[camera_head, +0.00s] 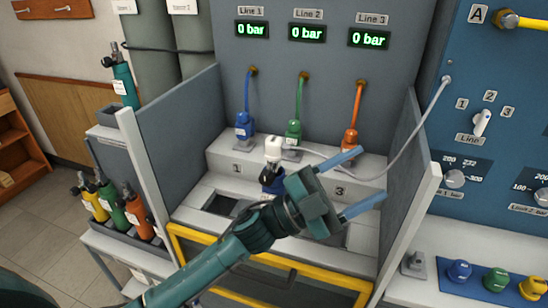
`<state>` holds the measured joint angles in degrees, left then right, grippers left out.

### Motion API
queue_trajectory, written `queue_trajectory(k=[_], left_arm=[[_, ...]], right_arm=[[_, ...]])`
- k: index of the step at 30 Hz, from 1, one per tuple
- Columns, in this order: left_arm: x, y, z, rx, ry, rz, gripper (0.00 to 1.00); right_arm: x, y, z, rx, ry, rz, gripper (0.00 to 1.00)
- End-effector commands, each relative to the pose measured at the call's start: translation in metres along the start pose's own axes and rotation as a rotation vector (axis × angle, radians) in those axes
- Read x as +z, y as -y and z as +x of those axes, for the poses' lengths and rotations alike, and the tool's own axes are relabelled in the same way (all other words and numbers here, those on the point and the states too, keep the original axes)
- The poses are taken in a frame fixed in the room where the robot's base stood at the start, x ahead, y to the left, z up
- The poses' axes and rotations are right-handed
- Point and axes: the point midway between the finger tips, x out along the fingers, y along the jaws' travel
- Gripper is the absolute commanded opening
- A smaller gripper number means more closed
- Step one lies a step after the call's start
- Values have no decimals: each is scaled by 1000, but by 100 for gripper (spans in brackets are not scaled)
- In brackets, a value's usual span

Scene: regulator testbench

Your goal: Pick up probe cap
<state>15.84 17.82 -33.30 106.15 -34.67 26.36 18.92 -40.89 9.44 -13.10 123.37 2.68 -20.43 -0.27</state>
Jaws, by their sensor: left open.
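My left gripper (373,173) reaches in from the lower left over the bench. Its two blue fingers are spread, with nothing between them. They point right, above the bench area near label 3. A white-topped piece (273,149) with a dark blue lower part stands upright in the middle of the bench, left of the gripper; the wrist partly covers its base. A small grey fitting (414,262) stands on the white shelf at the right. I cannot tell for sure which piece is the probe cap. My right gripper is not in view.
Blue (243,127), green (294,131) and orange (350,138) connectors hang from hoses at the back. A grey cable (425,122) runs from the blue panel (480,110) into the bench. Side walls (410,185) and a yellow-edged front (195,243) bound it. Coloured knobs (496,279) sit right.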

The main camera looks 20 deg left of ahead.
Motion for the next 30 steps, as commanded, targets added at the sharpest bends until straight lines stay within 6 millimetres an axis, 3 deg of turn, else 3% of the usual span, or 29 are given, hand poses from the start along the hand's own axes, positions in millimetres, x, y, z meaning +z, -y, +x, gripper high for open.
queue_trajectory(k=[3, 7, 11, 15, 17, 22, 27, 30], left_arm=[[-27, -12, 26, 228, -239, 190, 62], [-41, -26, 32, 468, -395, 349, 62], [-38, -34, 27, 731, -485, 508, 62], [-16, -27, 10, 1082, -495, 701, 62], [-2, -13, 0, 1245, -455, 786, 62], [28, 60, -30, 1667, -184, 985, 62], [27, 141, -53, 1910, 164, 1081, 62], [19, 172, -62, 1974, 313, 1100, 62]], right_arm=[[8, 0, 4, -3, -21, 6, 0], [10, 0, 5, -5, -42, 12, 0], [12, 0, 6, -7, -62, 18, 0], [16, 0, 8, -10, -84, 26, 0], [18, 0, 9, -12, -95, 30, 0], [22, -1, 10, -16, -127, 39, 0], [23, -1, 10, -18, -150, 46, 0], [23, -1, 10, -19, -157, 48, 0]])
